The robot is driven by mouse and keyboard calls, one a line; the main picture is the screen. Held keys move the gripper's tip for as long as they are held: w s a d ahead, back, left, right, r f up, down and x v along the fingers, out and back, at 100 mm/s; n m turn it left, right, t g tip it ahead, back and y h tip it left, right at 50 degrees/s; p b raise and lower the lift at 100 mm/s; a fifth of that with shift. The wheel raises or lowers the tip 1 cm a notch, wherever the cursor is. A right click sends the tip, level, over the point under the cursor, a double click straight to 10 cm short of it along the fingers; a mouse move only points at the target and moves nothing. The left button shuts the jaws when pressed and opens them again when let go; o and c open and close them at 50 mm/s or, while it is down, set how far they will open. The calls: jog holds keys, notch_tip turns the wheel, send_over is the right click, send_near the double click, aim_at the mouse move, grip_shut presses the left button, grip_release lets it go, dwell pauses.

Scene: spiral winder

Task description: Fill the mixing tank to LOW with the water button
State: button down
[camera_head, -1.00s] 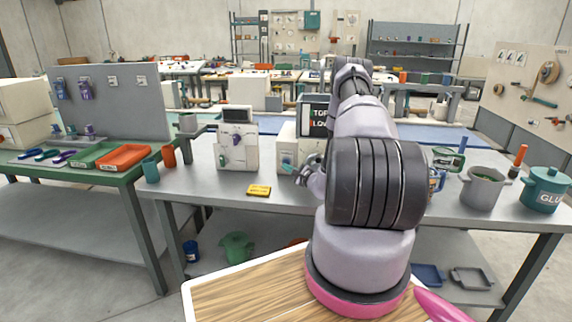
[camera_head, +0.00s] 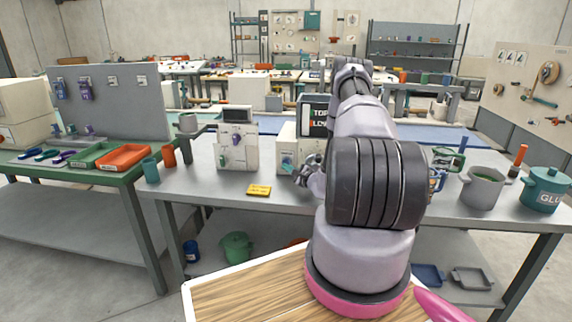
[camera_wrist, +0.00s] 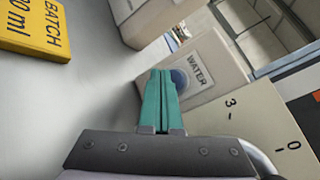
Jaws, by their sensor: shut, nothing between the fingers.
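The WATER button (camera_wrist: 179,79) is a round blue button on a light panel marked WATER in the wrist view. My gripper (camera_wrist: 160,75) has teal fingers, pressed together and empty. Their tips overlap the button's lower left edge in the picture; whether they touch it, I cannot tell. In the head view my gripper (camera_head: 307,173) is beside the front of a white machine, partly hidden by my arm.
A yellow BATCH card (camera_head: 259,190) lies on the grey bench, left of my gripper. A second white machine (camera_head: 237,147) stands behind it. A grey pot (camera_head: 482,188) and a teal GLUE pot (camera_head: 545,189) stand at the right. The front bench near the card is clear.

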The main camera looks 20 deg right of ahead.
dwell(0.7)
jog(key=shift+w+d, duration=0.25)
jog(key=shift+w, duration=0.1)
jog(key=shift+w+d, duration=0.25)
jog(key=shift+w, duration=0.1)
dwell(2.3)
jog(key=shift+s+a, duration=0.1)
dwell(1.1)
jog(key=shift+s+a, duration=0.35)
jog(key=shift+s, duration=0.25)
jog(key=shift+s+a, duration=0.75)
jog(key=shift+s, duration=0.3)
jog(key=shift+s+a, duration=0.7)
jog(key=shift+s, duration=0.3)
dwell(0.5)
